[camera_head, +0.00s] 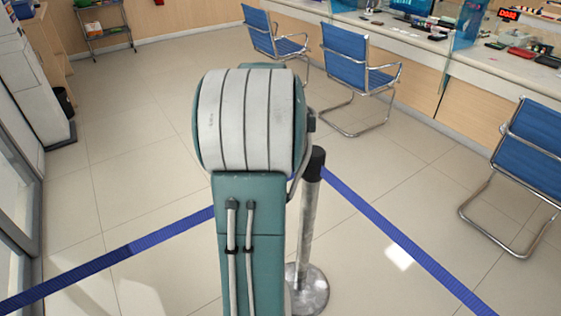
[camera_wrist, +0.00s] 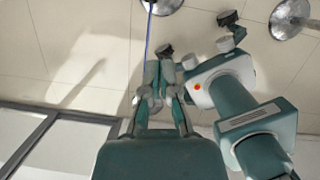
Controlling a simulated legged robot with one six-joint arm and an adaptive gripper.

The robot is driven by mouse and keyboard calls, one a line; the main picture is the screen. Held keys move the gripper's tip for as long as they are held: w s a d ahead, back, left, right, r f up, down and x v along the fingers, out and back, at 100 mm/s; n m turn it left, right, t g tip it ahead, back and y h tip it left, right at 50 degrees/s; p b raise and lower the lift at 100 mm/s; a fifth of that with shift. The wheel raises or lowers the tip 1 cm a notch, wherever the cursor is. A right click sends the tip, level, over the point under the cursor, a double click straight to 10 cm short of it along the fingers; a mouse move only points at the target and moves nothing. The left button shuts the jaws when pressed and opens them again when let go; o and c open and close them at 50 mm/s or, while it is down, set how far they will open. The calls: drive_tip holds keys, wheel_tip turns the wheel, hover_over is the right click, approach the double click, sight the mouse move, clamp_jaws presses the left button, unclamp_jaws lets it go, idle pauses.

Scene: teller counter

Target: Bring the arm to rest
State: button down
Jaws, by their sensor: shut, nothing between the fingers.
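My arm stands in the middle of the head view, with its teal link and white-banded joint nearest the camera. My gripper is hidden there. In the wrist view, my gripper (camera_wrist: 156,88) shows with its teal and grey fingers together, empty, over the pale tiled floor. Other parts of my own body show to the right of the fingers in that view.
A barrier post (camera_head: 309,225) stands just behind and right of my arm, with blue belts (camera_head: 400,245) running to both sides. Blue chairs (camera_head: 352,70) line the teller counter (camera_head: 425,60). A bin (camera_head: 63,101) stands at left. Tiled floor (camera_head: 140,130) is clear.

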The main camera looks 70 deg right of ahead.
drive_tip(key=s+v, duration=0.1)
drive_tip(key=v, duration=0.6)
drive_tip(key=w+a+r+m+t, duration=0.2)
drive_tip(key=w+a+m, duration=0.1)
drive_tip(key=w+a, duration=0.6)
drive_tip(key=w+a+r+m+t, duration=0.1)
drive_tip(key=w+a+r+m, duration=0.15)
drive_tip(key=w+a, duration=0.7)
drive_tip(key=s+a+f+m+t+y, duration=0.1)
drive_tip(key=s+a+m+t, duration=0.1)
drive_tip(key=a, duration=1.1)
drive_tip(key=s+a+m+t+y, duration=0.1)
drive_tip(key=s+a+m, duration=0.3)
drive_tip(key=a, duration=1)
drive_tip(key=shift+f+m+t+y, duration=0.3)
drive_tip(key=shift+f+m+t, duration=0.1)
drive_tip(key=shift+m, duration=0.15)
drive_tip(key=shift+d, duration=0.15)
